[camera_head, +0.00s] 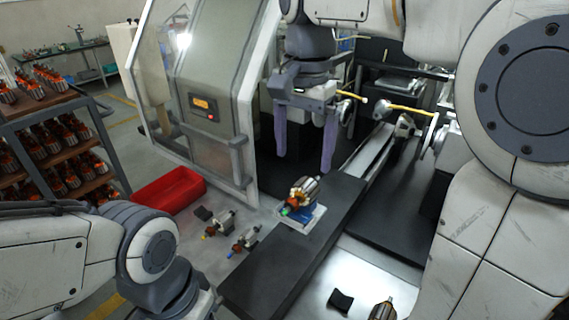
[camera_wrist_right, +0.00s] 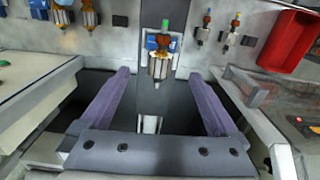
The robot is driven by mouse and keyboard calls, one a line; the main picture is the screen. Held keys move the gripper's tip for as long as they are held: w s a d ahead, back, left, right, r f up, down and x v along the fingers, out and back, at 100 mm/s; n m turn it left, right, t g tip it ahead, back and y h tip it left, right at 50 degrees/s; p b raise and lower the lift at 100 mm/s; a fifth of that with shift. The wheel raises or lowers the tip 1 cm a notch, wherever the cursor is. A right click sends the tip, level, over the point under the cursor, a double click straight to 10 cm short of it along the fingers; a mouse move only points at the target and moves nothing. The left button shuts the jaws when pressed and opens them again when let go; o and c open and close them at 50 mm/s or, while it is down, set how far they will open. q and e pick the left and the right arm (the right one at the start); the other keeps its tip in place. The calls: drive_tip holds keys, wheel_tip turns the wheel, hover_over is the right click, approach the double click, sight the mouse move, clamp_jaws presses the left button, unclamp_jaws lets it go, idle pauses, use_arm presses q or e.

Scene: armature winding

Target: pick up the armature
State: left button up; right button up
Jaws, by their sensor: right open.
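An armature (camera_head: 303,191) with a silver core, orange windings and a green tip lies on a blue and white stand (camera_head: 302,218) on the dark rail. In the right wrist view the armature (camera_wrist_right: 159,66) is between and beyond the fingers, near the centre. My right gripper (camera_head: 304,164) has purple fingers, points down, and is open and empty above and behind the armature. It also shows in the right wrist view (camera_wrist_right: 160,75), its fingers spread either side of the armature, not touching it. My left arm is at the lower left; its gripper is out of the picture.
Two smaller armature-like parts (camera_head: 233,231) lie on the grey table beside a red bin (camera_head: 168,191). Another armature (camera_head: 382,311) is at the bottom edge. The machine enclosure (camera_head: 205,90) stands close left of my right gripper. A rack (camera_head: 60,140) of armatures is at far left.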

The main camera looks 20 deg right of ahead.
sight(304, 183)
drive_tip(key=shift+w+d+f, duration=0.2)
drive_tip(key=shift+d+f, duration=0.05)
wheel_tip(304, 183, down, 4)
drive_tip(key=shift+w+f, duration=0.1)
drive_tip(key=f, duration=0.1)
drive_tip(key=f+p, duration=0.1)
drive_tip(key=f, duration=0.2)
drive_tip(key=shift+w+d+p, duration=0.15)
drive_tip(key=shift+d+p, duration=0.1)
drive_tip(key=shift+p, duration=0.15)
drive_tip(key=shift+f, duration=0.6)
drive_tip(key=c, duration=1.4)
clamp_jaws()
drive_tip(key=shift+r, duration=0.1)
